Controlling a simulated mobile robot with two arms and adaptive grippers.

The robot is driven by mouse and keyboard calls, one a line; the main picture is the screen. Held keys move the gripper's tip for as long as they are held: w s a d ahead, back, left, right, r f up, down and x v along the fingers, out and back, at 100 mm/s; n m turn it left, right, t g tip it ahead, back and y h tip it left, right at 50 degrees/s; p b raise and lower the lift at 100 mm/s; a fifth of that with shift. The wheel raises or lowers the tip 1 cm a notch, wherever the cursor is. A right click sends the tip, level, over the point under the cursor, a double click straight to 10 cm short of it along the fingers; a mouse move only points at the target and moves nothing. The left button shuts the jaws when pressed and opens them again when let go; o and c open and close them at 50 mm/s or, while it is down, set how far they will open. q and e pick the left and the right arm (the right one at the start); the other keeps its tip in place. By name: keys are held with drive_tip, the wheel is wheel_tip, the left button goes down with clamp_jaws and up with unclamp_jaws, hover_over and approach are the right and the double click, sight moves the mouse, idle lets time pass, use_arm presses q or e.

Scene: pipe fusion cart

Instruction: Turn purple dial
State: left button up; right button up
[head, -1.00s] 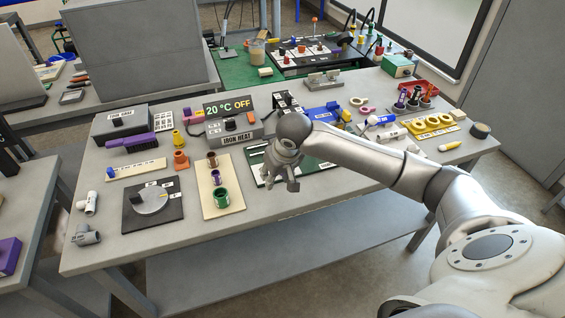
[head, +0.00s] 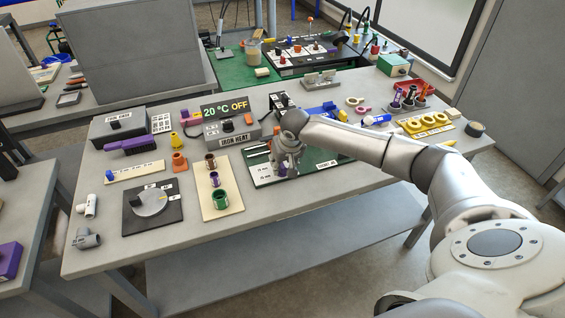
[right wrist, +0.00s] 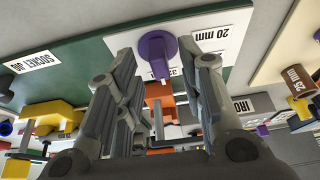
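The purple dial (right wrist: 158,47) sits on a white plate on the green board (right wrist: 90,60), beside the "20 mm" label, in the right wrist view. Its grip bar points toward my palm. My right gripper (right wrist: 161,58) is open, with one finger on each side of the dial in that view. Gaps show between the dial and both fingers, so I see no grip on it. My left gripper is not in view.
The iron heat box (head: 228,132) stands behind my gripper, its display (head: 225,109) reading 20 °C OFF. A cream board (head: 220,199) with coloured sockets and a black dial plate (head: 152,207) lie to the left. The table front is clear.

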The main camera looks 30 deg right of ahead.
drive_tip(key=shift+w+f, duration=0.2)
drive_tip(key=shift+f, duration=0.25)
clamp_jaws()
